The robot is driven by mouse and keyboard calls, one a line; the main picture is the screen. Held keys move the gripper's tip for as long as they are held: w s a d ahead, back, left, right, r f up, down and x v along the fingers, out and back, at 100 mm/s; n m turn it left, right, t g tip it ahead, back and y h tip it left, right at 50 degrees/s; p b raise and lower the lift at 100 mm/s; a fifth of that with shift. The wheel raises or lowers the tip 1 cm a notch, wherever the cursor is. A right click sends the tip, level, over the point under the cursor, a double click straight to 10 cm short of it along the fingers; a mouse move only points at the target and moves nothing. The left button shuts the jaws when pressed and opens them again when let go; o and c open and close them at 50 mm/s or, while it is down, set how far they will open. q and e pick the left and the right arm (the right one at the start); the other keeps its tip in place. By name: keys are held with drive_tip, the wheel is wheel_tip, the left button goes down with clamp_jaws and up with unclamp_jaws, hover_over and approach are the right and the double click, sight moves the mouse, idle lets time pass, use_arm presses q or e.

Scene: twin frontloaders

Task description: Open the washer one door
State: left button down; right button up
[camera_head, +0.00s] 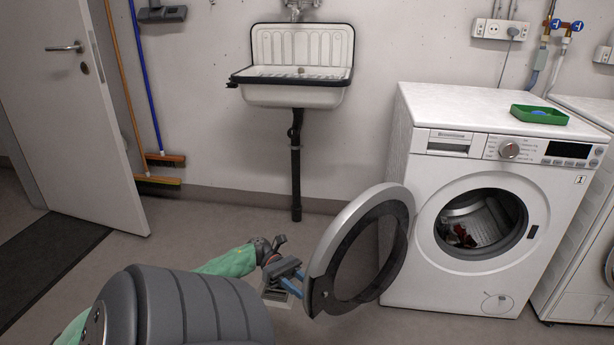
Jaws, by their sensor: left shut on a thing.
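Washer one (400,285), a white front-loader with a "1" label at its upper right front, stands at the right. Its round door (325,240), with a grey rim and dark glass, is swung wide open to the left. The open drum (480,222) shows some dark red cloth inside. My left gripper (291,286), with blue fingers, is at the door's outer left edge, low down, and is shut on it. The exact contact is small and partly hidden by the rim. My right gripper is not in view.
A green tray (539,115) with a blue item sits on the washer top. A second white machine (585,255) stands at the right edge. A wall sink (295,75) with a drain pipe, two brooms (158,160) and an open room door (75,110) are behind. A floor drain (277,298) lies below the gripper.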

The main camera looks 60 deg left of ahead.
use_arm(q)
drive_tip(key=shift+w+a, duration=0.25)
drive_tip(key=shift+a, duration=0.4)
drive_tip(key=c, duration=1.1)
unclamp_jaws()
drive_tip(key=shift+w, duration=0.15)
drive_tip(key=shift+o, duration=0.5)
drive_tip(key=shift+w+d, duration=0.1)
drive_tip(key=shift+w, duration=0.05)
drive_tip(key=shift+s, duration=0.2)
drive_tip(key=p+v, duration=0.1)
drive_tip(key=v, duration=0.6)
drive_tip(key=shift+a, duration=0.35)
